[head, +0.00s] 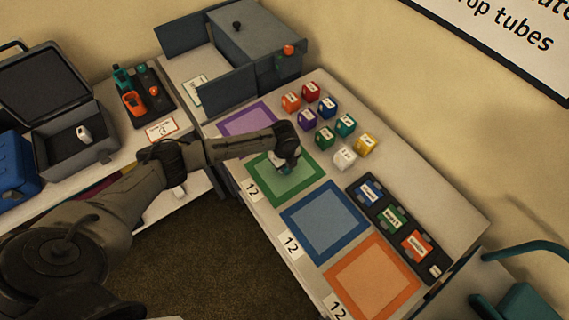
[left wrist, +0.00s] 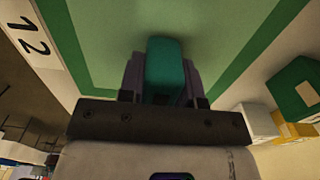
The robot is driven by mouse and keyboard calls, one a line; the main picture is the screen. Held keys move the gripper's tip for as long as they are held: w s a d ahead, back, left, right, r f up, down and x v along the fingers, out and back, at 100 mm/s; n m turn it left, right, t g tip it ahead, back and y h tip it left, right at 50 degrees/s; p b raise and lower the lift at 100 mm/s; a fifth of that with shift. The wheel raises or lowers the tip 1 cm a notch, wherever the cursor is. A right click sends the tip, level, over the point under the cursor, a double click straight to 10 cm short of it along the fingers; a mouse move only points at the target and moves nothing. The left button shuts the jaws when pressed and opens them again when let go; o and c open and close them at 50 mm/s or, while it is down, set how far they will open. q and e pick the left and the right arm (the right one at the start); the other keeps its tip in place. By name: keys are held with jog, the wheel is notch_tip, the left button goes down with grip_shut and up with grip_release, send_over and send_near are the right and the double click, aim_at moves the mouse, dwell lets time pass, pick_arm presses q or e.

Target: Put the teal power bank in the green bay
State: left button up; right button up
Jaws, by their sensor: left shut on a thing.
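The green bay (head: 309,181) is a green-bordered square on the long counter, between the purple and blue bays. My left gripper (head: 286,164) is over it, pointing down. In the left wrist view its two fingers are shut on the teal power bank (left wrist: 165,70), one on each side. The pale green floor and darker border of the bay (left wrist: 100,25) show behind it. Whether the power bank touches the bay floor I cannot tell. In the head view the gripper mostly hides the power bank. My right gripper is in neither view.
Several coloured cubes (head: 324,137) stand right of the bay. The blue bay (head: 324,222) and orange bay (head: 372,282) lie nearer, beside a black tray (head: 377,205) of labelled items. A grey cabinet (head: 250,45) stands at the back. An open case (head: 70,150) is at left.

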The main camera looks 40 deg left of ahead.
pick_arm(q)
jog(key=shift+f, duration=0.1)
jog(key=o, duration=1)
